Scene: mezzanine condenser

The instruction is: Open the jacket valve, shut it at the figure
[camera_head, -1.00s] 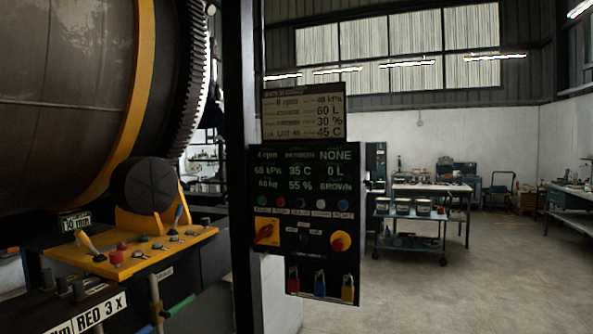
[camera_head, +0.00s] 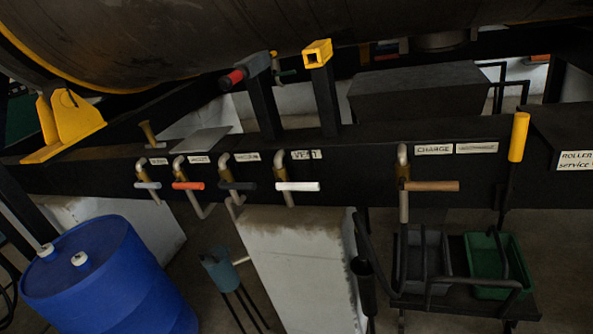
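A row of lever valves runs along a dark beam (camera_head: 350,190). From left, the levers are light blue (camera_head: 148,185), orange-red (camera_head: 188,186), black (camera_head: 238,186), white (camera_head: 298,186) and brown (camera_head: 432,186); all lie about level. Small labels sit above them. The label above the orange-red lever (camera_head: 199,160) is too blurred to read surely, but may say jacket. The white lever's label (camera_head: 306,155) seems to read VENT, and the brown one's (camera_head: 434,149) CHARGE. The readout panel is out of view now. My gripper is not in view.
A large dark drum (camera_head: 180,35) hangs above the beam. A blue barrel (camera_head: 110,280) stands below left, beside a pale block (camera_head: 300,265). A green bin (camera_head: 492,262) sits low right. A red-tipped lever (camera_head: 245,72) and yellow-topped post (camera_head: 318,55) rise behind the beam.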

